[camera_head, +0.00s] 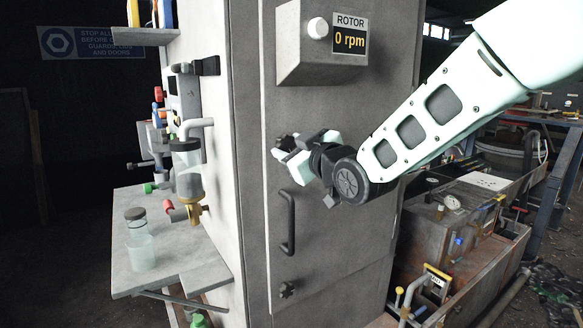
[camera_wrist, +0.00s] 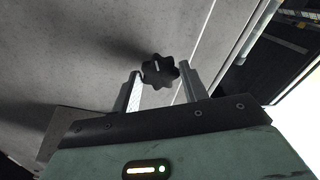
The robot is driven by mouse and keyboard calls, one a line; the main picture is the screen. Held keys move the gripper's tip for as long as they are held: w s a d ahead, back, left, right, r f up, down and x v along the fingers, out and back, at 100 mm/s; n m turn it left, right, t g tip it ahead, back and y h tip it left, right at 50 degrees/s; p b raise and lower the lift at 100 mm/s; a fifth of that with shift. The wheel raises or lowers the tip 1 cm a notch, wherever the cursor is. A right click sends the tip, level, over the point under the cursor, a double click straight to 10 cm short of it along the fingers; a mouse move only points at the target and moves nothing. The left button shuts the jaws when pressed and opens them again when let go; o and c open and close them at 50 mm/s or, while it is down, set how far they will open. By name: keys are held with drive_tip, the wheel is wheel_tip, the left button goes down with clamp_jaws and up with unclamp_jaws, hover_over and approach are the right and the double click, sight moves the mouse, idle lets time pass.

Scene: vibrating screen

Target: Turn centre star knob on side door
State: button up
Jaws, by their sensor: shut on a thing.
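The side door (camera_head: 300,255) is a grey panel on the cabinet. A black star knob (camera_wrist: 157,71) sits on its face above the handle; in the head view it is partly hidden behind my gripper (camera_head: 288,153). In the wrist view, one finger is on each side of the knob, and my gripper is shut on it. A pale mark shows on the knob's face. Another star knob (camera_head: 287,289) is low on the door, below the handle.
A black bar handle (camera_head: 288,222) sticks out just below my gripper. The rotor box (camera_head: 315,45) juts out above and reads 0 rpm. At left, a shelf (camera_head: 125,265) carries a jar (camera_head: 140,245). Machinery (camera_head: 440,225) stands at the right.

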drive_tip(key=n+b, duration=0.2)
drive_tip(key=b, duration=0.1)
drive_tip(key=n+b, duration=0.2)
drive_tip(key=b, duration=0.1)
drive_tip(key=n+b, duration=0.3)
drive_tip(key=b, duration=0.1)
drive_tip(key=shift+f, duration=0.35)
drive_tip(key=n+b, duration=0.3)
drive_tip(key=b, duration=0.1)
drive_tip(key=shift+n, duration=0.3)
drive_tip(key=shift+r+n+b, duration=0.25)
drive_tip(key=shift+n+b, duration=0.75)
drive_tip(key=shift+b, duration=0.45)
drive_tip(key=shift+r, duration=0.1)
drive_tip(key=o, duration=0.9)
drive_tip(key=b+v, duration=0.3)
drive_tip(key=v, duration=1.4)
drive_tip(key=shift+s+d+b, duration=0.15)
drive_tip(key=shift+s+b, duration=0.05)
drive_tip(key=shift+b, duration=0.1)
